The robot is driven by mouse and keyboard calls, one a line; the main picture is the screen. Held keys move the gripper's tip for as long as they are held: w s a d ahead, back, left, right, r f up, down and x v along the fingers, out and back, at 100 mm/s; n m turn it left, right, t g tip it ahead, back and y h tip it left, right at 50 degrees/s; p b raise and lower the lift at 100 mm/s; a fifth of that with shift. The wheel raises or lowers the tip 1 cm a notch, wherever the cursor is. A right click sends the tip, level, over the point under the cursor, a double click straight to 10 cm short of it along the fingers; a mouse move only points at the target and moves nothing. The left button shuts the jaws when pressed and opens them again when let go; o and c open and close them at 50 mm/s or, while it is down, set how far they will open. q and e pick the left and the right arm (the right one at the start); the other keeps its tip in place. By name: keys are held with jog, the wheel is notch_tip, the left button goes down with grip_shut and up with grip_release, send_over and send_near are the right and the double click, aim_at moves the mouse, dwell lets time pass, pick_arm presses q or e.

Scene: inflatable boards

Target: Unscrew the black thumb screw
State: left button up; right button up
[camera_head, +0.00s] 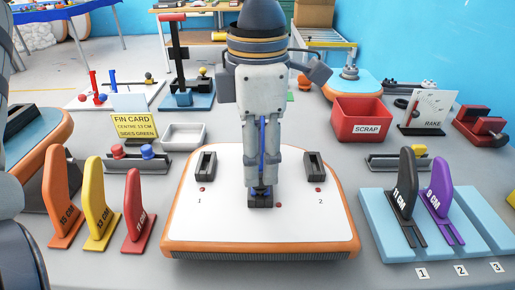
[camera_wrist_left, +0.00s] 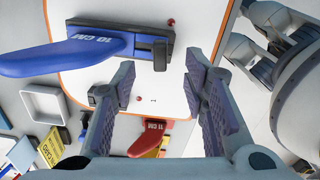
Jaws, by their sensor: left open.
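A blue 10 CM fin (camera_wrist_left: 45,57) sits in the black middle fin box (camera_wrist_left: 125,42) of the white board (camera_head: 200,232). In the head view the fin (camera_head: 262,150) stands upright, seen edge-on behind my gripper. A small black piece (camera_wrist_left: 160,54) at the box's near end looks like the thumb screw. My left gripper (camera_head: 262,186) points down over that end. In the left wrist view its fingers (camera_wrist_left: 160,70) are apart, on either side of the black piece, with nothing seen held. I cannot tell whether they touch it.
Two empty fin boxes, left (camera_head: 206,164) and right (camera_head: 313,168), flank the middle. Orange, yellow and red fins (camera_head: 136,212) stand at left. Black and purple fins (camera_head: 438,200) stand in a blue rack at right. A red scrap bin (camera_head: 362,110) is behind.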

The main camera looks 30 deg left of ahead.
aim_at(260, 187)
pick_arm(q)
jog(key=shift+f, duration=2.1)
grip_shut()
jog(key=c, duration=0.6)
grip_release()
grip_shut()
jog(key=shift+n, duration=2)
jog(key=n, duration=0.3)
jog(key=shift+s+d, duration=0.1)
